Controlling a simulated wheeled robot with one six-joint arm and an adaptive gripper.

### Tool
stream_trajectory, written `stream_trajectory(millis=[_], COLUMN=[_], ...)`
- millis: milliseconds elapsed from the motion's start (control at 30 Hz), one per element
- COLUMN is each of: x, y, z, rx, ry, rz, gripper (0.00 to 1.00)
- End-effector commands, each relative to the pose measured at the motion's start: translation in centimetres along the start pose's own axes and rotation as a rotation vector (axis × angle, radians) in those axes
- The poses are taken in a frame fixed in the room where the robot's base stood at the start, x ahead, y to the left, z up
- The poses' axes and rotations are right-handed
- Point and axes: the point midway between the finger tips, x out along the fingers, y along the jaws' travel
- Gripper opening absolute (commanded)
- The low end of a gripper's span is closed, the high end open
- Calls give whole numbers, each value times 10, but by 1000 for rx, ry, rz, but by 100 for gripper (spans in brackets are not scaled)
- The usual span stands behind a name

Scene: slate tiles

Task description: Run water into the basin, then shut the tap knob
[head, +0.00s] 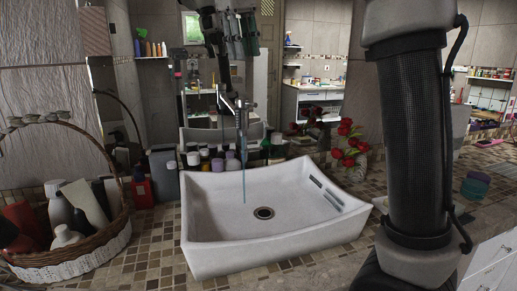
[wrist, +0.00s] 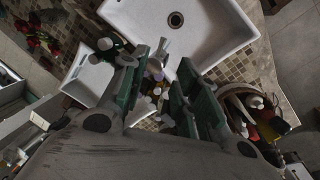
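The white square basin (head: 215,225) sits on the tiled counter in the head view, its dark drain in the middle; part of it shows in the wrist view (wrist: 222,48). The metal tap (head: 243,104) stands at its back edge. A thin bluish stream of water (head: 244,165) falls from the tap into the basin. My gripper (head: 238,52) is above the tap. In the wrist view, its two green-padded fingers (wrist: 163,58) are apart, with the tap (wrist: 157,66) visible between them. The knob is not clear, and I cannot tell whether a finger touches it.
A wicker basket (head: 75,262) of bottles stands left of the basin. Small jars (head: 205,160) and a red bottle (head: 142,188) stand behind and left of it. Red flowers (head: 350,140) are behind its right side. My arm fills the right of the head view.

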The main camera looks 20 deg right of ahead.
Motion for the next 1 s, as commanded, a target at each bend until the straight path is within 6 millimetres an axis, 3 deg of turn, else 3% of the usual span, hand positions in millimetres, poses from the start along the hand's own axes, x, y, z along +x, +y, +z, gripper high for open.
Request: stream_trajectory(millis=[433, 600, 767, 1000], x=[2, 35, 51, 90], y=[0, -2, -2, -2], z=[0, 3, 3, 4], rx=[2, 42, 55, 54], ry=[-1, -14, -14, -16], rz=[0, 0, 0, 0], gripper=[31, 31, 31, 31])
